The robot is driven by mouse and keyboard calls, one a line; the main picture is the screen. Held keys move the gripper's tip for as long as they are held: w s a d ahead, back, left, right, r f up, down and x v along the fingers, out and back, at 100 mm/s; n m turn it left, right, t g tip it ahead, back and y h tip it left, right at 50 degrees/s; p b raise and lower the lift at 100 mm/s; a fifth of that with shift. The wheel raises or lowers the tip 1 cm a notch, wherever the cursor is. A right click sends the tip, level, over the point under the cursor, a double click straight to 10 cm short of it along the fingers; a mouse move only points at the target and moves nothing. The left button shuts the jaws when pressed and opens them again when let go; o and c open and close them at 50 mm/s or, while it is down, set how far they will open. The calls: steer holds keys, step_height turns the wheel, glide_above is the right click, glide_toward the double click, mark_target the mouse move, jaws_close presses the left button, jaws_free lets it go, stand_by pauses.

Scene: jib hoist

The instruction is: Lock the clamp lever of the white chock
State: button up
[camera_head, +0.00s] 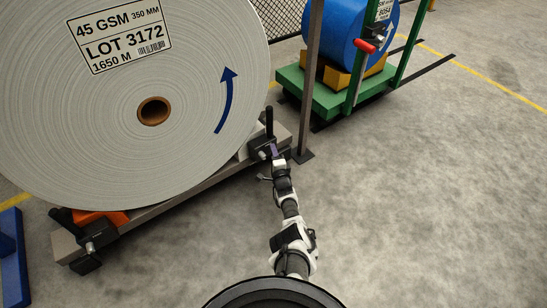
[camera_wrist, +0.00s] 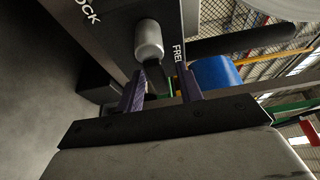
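The white chock (camera_head: 247,143) sits under the right side of the big paper roll (camera_head: 190,85). Its dark clamp block (camera_head: 260,148) carries a black lever (camera_head: 269,122) that stands upright in the head view. In the wrist view the block (camera_wrist: 105,35) shows lettering ending in "OCK" and starting with "FRE", with a silver pin (camera_wrist: 148,40) between. A black bar (camera_wrist: 260,43), seemingly the lever, runs to the right there. My gripper (camera_head: 273,151) is at the block. Its purple fingers (camera_wrist: 162,80) are apart, just below the pin. Whether they touch anything is unclear.
A steel post (camera_head: 311,80) stands close to the right of my gripper. Behind it is a green cart (camera_head: 325,100) with a blue roll (camera_head: 345,32). An orange chock (camera_head: 100,217) with another clamp sits at the roll's left. The floor at right is clear.

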steer(key=shift+w, duration=0.1)
jaws_close()
stand_by(0.4)
steer(key=m, duration=0.1)
steer(key=f+m+g+p, duration=0.1)
steer(key=m, duration=0.1)
steer(key=m+g, duration=0.1)
steer(key=shift+s+a+f+m, duration=0.2)
steer(key=shift+f+m, duration=0.1)
steer(key=shift+f, duration=0.1)
steer(key=a+m+g+y+b, duration=0.1)
steer(key=m+b, duration=0.2)
steer(key=s+a+f+m+g+y+b, duration=0.1)
steer(key=m+g+b, duration=0.1)
steer(key=m+b, duration=0.1)
steer(key=s+f+m+g+y+b, duration=0.1)
steer(key=m+b, duration=0.1)
steer(key=b, duration=0.1)
steer(key=shift+a+f+m+g+y, duration=0.2)
steer(key=shift+a+m+g+y, duration=0.2)
steer(key=shift+a+r, duration=0.1)
steer(key=shift+r, duration=0.05)
